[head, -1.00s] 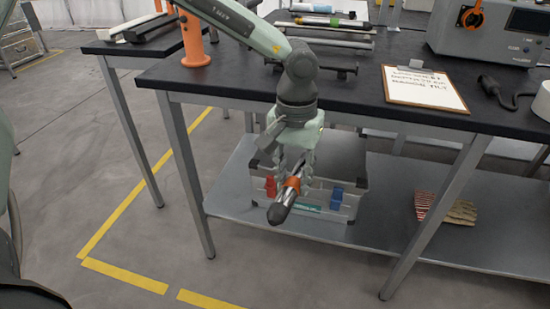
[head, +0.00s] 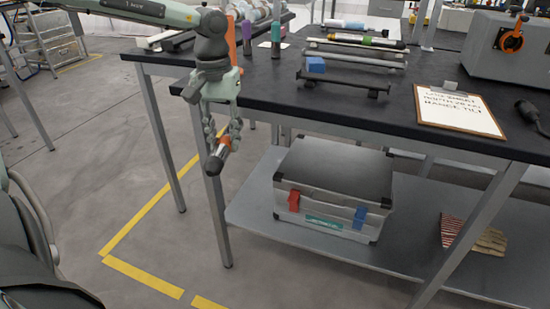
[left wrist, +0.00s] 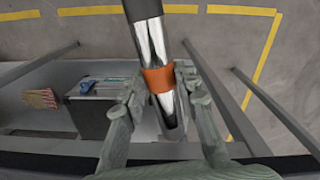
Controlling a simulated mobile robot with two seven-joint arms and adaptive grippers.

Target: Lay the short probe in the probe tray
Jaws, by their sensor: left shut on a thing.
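My left gripper (head: 224,138) is shut around a short, dark and silver probe with an orange band (head: 217,158). It holds the probe tilted in the air in front of the bench's left front corner, below the bench top. In the left wrist view the probe (left wrist: 146,35) lies between both fingers (left wrist: 160,88), which grip it at the orange band. Long racks with rod-like items (head: 352,58) lie on the bench top. I cannot tell for certain which of them is the probe tray. My right gripper is not in view.
The black bench top (head: 285,88) carries a dark bar stand (head: 343,84), a small blue block (head: 316,65), a clipboard (head: 460,110) and a grey instrument box (head: 510,50). A grey case (head: 335,180) and striped gloves (head: 475,235) rest on the lower shelf.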

